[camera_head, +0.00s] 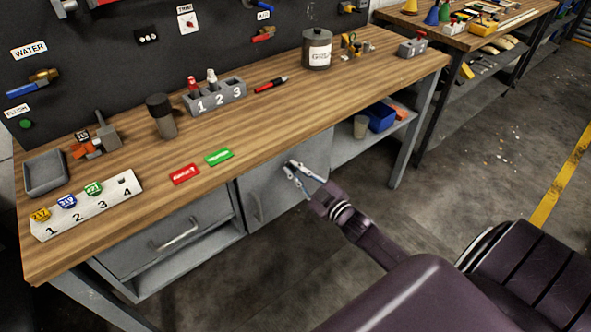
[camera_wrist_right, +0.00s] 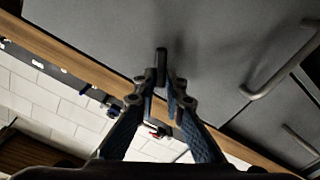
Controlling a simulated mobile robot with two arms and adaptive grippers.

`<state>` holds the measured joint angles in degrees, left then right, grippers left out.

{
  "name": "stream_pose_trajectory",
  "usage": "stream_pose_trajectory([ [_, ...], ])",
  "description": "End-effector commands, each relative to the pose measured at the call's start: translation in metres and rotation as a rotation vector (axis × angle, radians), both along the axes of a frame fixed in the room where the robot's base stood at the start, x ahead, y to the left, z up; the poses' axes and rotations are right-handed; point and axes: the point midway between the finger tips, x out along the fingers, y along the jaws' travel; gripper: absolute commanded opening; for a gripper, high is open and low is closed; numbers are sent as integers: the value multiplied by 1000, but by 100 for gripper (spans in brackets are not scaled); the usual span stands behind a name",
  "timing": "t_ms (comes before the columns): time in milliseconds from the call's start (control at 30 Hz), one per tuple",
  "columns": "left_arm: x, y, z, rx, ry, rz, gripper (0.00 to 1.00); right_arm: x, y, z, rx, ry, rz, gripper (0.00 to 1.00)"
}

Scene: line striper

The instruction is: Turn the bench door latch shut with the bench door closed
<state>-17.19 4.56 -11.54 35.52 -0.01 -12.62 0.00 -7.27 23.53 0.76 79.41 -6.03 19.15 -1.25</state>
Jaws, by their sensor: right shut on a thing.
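The grey bench door (camera_head: 290,195) is under the worktop and looks flush with the bench front. It also fills the upper part of the right wrist view (camera_wrist_right: 110,30). Its bar handle (camera_head: 256,208) is on its left side in the head view. My right gripper (camera_head: 291,170) is at the door's upper part, just below the worktop edge. In the right wrist view its fingers (camera_wrist_right: 162,85) are closed around a small dark latch (camera_wrist_right: 161,62), which stands along the finger direction. In the head view the fingertips cover the latch. My left gripper is out of view.
Left of the door are a drawer with a handle (camera_head: 175,235) and an open shelf below. Right of it, a shelf holds a blue bin (camera_head: 381,117) and a cup (camera_head: 360,127). The worktop (camera_head: 290,110) overhangs the gripper. The floor in front is clear.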

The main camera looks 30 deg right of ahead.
Motion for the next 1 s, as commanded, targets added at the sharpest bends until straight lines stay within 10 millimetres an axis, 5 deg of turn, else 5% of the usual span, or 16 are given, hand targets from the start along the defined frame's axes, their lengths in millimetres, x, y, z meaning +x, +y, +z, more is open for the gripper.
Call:
stream_pose_trajectory([
  [1000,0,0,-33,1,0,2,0,-1,7,-12,-899,-70,-1,0],
])
